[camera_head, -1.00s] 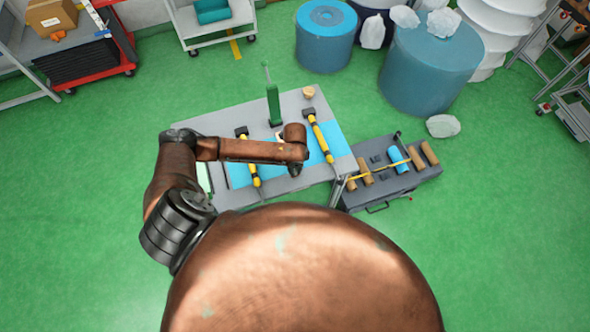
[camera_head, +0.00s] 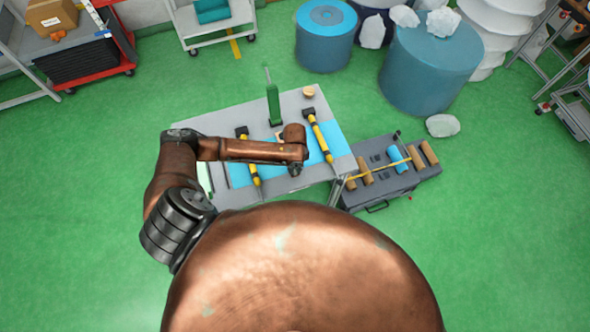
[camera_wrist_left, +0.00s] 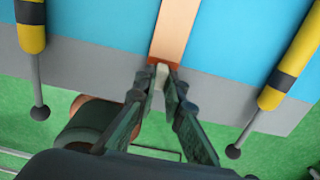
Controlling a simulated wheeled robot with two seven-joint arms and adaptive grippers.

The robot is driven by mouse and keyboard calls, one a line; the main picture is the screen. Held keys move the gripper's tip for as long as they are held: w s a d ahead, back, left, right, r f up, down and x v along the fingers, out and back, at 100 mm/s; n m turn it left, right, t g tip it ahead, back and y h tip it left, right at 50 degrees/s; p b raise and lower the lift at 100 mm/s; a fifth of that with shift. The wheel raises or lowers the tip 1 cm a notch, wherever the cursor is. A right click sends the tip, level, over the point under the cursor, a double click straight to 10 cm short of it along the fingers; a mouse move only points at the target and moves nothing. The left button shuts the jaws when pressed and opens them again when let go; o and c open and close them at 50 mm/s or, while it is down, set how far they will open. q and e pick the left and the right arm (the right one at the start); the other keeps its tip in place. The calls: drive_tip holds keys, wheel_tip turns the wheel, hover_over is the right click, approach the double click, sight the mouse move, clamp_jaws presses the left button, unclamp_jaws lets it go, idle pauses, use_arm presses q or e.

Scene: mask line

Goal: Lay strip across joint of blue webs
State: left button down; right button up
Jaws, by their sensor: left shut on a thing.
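My left gripper (camera_wrist_left: 163,78) is shut on the near end of a tan strip (camera_wrist_left: 178,25). A red-brown tab (camera_wrist_left: 166,64) is at that end. The strip extends away from the fingers over a blue web (camera_wrist_left: 110,35). I cannot tell whether it touches the web. In the head view the blue web (camera_head: 237,174) lies on the grey table, and my arm covers the joint and most of the strip. My left gripper (camera_head: 295,170) is at the table's near side, mostly hidden by the wrist. My right gripper is not in view.
Yellow-black bars (camera_head: 249,158) and (camera_head: 319,138) lie on either side of the strip. A green upright tool (camera_head: 273,102) and a small tan round thing (camera_head: 308,92) stand at the back. A dark cart (camera_head: 372,190) with several rolls adjoins the table's right.

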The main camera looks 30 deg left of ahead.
use_arm(q)
drive_tip(key=shift+f, duration=0.15)
drive_tip(key=c, duration=1.9)
unclamp_jaws()
drive_tip(key=shift+c, duration=0.2)
drive_tip(key=shift+r, duration=0.2)
wheel_tip(320, 180, up, 12)
drive_tip(key=shift+f, duration=0.2)
